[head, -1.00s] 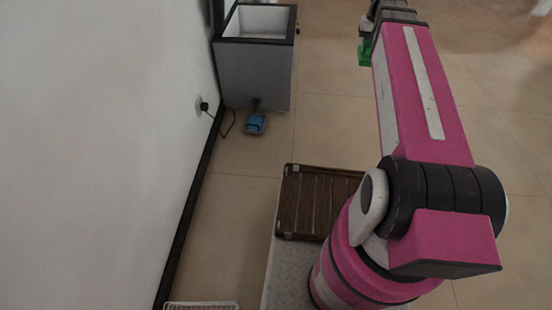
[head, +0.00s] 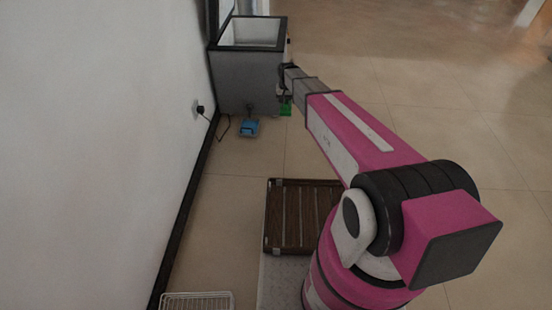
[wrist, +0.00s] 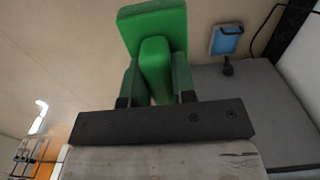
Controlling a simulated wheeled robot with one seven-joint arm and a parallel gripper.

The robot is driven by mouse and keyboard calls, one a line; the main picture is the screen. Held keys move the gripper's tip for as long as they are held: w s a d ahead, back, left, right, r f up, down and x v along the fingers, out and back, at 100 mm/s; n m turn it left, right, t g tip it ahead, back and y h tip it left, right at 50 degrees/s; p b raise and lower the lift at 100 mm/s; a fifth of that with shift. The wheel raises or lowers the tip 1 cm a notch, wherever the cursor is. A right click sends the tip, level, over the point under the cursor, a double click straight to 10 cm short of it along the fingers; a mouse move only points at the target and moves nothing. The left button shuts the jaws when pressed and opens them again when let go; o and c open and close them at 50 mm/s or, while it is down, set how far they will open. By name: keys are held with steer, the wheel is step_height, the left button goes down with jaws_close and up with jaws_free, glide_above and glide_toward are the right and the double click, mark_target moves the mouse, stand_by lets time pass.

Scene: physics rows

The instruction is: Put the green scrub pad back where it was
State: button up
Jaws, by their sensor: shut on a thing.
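The green scrub pad (wrist: 152,22) is in my gripper (wrist: 157,78) in the wrist view. A raised green middle part of it sits between the two fingers, and its wider part extends beyond them. In the head view the pad (head: 286,109) is a small green patch at the far end of my arm, below my gripper (head: 284,97). It appears just right of the grey open-topped bin (head: 246,82), in front of its right edge. I cannot tell its height above the floor.
A blue object (head: 248,128) is at the foot of the grey bin; it also shows in the wrist view (wrist: 226,40). A cord runs nearby to a wall plug (head: 199,110). A brown slatted rack (head: 290,216) and a white wire rack (head: 197,301) are nearer. Tiled floor to the right is clear.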

steer(key=a+f, duration=0.4)
steer(key=f, duration=0.7)
steer(key=s+a+f, duration=0.1)
steer(key=a+f, duration=0.4)
steer(key=f, duration=0.6)
steer(key=a+f, duration=0.4)
steer(key=f, duration=0.6)
steer(key=w+d+f, duration=0.3)
steer(key=d, duration=0.1)
steer(key=w+d+f, duration=0.3)
steer(key=w+f, duration=0.1)
steer(key=shift+w+d+f, duration=0.1)
steer(key=shift+w+d, duration=0.05)
steer(key=shift+d, duration=0.25)
steer(key=shift+d+f, duration=0.1)
steer(key=shift+f, duration=1.9)
steer(key=shift+f, duration=0.1)
steer(key=o, duration=0.5)
steer(key=shift+f, duration=0.1)
steer(key=shift+c, duration=0.2)
steer(key=o, duration=0.4)
